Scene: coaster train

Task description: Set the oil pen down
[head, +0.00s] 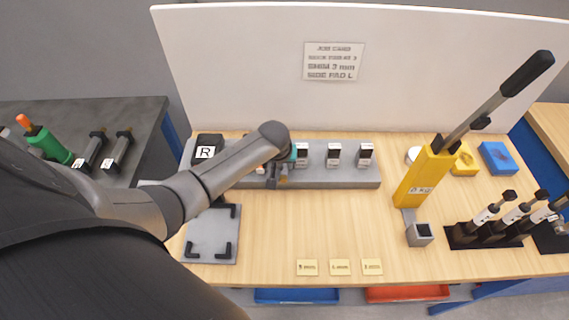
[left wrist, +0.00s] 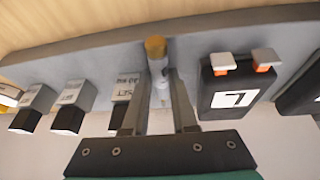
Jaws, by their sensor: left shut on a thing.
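My left gripper (head: 276,170) is over the grey rack (head: 340,178) at the back of the wooden bench. It also shows in the left wrist view (left wrist: 159,80), with its fingers shut on the oil pen (left wrist: 157,55). The pen is a slim pale-grey stick with an amber end, pointing away from the palm. In the head view only a bit of its amber end (head: 283,180) shows under the gripper. Whether the pen touches the rack or sits in a hole, I cannot tell. My right gripper is not in view.
On the rack, a black box marked L (left wrist: 232,88) stands close beside the gripper, with small labelled blocks (head: 333,154) on the other side. A box marked R (head: 206,148) is at the left. A yellow lever press (head: 424,178) stands right.

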